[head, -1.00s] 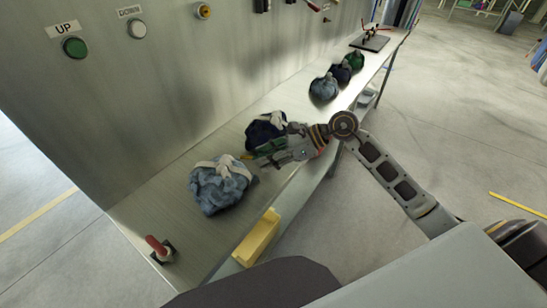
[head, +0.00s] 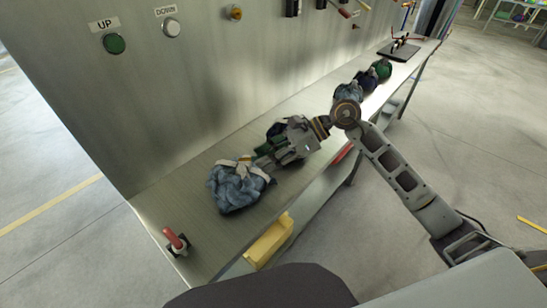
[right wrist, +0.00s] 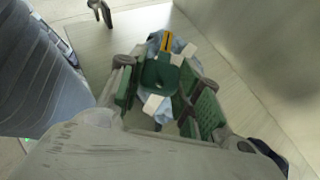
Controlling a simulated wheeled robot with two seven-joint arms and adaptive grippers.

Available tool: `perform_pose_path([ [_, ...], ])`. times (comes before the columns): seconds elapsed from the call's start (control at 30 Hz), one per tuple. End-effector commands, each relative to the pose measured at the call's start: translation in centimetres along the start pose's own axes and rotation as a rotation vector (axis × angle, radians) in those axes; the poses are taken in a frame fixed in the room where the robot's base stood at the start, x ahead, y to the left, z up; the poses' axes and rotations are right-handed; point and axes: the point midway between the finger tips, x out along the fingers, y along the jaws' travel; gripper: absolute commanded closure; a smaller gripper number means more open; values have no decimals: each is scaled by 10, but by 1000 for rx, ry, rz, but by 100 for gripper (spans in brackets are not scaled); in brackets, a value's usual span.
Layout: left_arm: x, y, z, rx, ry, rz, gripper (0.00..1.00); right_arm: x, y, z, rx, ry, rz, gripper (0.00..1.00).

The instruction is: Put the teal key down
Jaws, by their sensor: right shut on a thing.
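The teal key (right wrist: 157,73) is between the fingers of my right gripper (right wrist: 168,92) in the right wrist view. A yellow-and-black end (right wrist: 166,41) shows beyond it. My right gripper (head: 262,161) is shut on the key and hangs over the near-left part of the bench in the head view. Its fingertips are at the upper right edge of a light blue sling bag (head: 232,192) with pale straps. I cannot tell whether the key touches the bag. My left gripper is not in view.
The metal bench (head: 176,208) runs along a wall with a green UP button (head: 114,43). A red-handled lever (head: 175,240) stands at its near end. A yellow bin (head: 269,242) is below the front edge. Several more bags (head: 382,69) stand farther right.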

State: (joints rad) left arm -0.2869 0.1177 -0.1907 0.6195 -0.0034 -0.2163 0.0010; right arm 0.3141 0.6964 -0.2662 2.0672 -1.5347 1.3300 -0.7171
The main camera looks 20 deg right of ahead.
Motion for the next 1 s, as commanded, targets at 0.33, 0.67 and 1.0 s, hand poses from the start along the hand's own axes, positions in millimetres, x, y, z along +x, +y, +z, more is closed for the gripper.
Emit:
perform_pose_path([
  [0.33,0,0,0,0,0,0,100,12,3,22,-51,3,82,92],
  [0.67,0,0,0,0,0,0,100,21,6,37,-91,8,149,92],
  [1.0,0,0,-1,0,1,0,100,23,7,40,-101,10,164,92],
])
